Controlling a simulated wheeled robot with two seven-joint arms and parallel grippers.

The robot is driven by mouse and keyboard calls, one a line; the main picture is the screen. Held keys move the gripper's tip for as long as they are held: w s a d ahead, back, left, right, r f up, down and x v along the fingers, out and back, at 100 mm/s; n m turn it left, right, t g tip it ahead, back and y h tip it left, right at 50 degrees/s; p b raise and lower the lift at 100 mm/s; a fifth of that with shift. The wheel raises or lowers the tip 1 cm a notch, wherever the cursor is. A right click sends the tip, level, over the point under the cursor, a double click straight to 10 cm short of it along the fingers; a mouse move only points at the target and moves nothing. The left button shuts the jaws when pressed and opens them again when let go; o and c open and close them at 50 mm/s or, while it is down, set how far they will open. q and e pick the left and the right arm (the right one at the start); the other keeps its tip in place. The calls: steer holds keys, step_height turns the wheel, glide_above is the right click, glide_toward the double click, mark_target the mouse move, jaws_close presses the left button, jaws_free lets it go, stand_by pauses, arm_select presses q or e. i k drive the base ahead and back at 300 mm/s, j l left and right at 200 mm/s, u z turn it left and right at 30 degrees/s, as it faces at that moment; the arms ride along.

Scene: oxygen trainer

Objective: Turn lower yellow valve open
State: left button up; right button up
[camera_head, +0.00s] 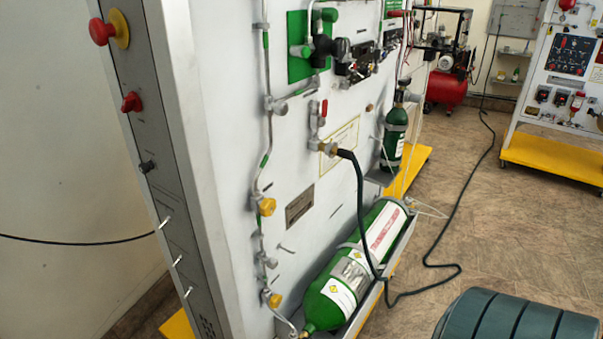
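The lower yellow valve (273,299) is a small round yellow knob near the bottom of the pipe line on the white panel. It sits just left of the neck end of the large green cylinder. The upper yellow valve (266,206) is on the same pipe line, higher up. I cannot tell from this view whether either valve is open or shut. Neither of my grippers shows in the head view.
The large green cylinder (337,294) lies tilted in front of the panel. A dark hose (361,214) hangs from the panel and trails on the floor. A dark green ribbed object (515,322) fills the lower right. Open floor (474,228) lies right of the panel.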

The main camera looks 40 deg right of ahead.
mark_target(276, 300)
steer(key=i+j+z, duration=0.15)
steer(key=z, duration=0.25)
steer(key=i+j+z, duration=0.1)
steer(key=z, duration=0.3)
steer(key=j+z, duration=0.4)
steer(key=i+j+z, duration=0.1)
steer(key=z, duration=0.25)
steer(key=j+z, duration=0.45)
steer(key=j, duration=0.25)
steer(key=i, duration=0.05)
